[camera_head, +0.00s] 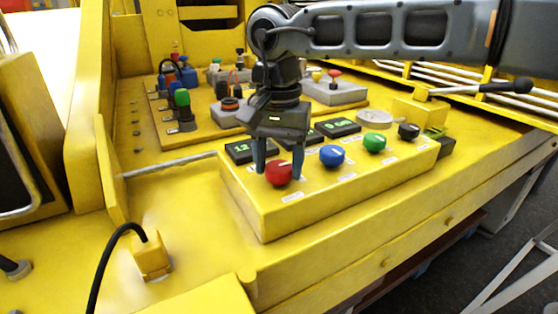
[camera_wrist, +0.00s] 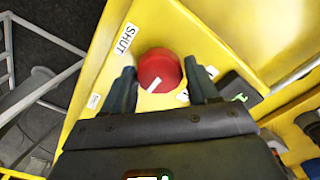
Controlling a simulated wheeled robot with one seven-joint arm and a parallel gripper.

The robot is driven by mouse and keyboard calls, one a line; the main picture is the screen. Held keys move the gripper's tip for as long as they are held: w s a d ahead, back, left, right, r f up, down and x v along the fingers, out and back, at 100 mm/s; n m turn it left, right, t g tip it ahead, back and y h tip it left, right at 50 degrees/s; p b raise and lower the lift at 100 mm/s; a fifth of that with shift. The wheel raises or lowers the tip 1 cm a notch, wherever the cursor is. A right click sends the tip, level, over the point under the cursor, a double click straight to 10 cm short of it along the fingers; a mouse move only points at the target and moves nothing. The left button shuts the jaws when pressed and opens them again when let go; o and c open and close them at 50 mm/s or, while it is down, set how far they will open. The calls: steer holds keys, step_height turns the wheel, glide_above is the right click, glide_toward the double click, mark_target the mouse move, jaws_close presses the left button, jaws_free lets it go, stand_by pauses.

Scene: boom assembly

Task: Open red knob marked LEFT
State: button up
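The red knob (camera_head: 279,173) sits at the left end of the yellow control box. My gripper (camera_head: 279,170) reaches down over it, with one finger on each side. In the wrist view the red knob (camera_wrist: 159,70) is round with a white pointer line slanting toward the lower left. The two fingers of my gripper (camera_wrist: 163,80) are apart, with the knob between their tips. I cannot tell whether the fingertips touch it. A label reading SHUT (camera_wrist: 125,38) is beside the knob. The other label near it is partly hidden by a finger, and I see no LEFT marking.
A blue knob (camera_head: 332,155), a green knob (camera_head: 374,142) and a black knob (camera_head: 408,131) line the box to the right. Small displays (camera_head: 338,127) stand behind them. A panel of levers and buttons (camera_head: 181,98) lies farther back.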

mark_target(279, 166)
steer(key=o, duration=0.3)
steer(key=shift+r, duration=3.9)
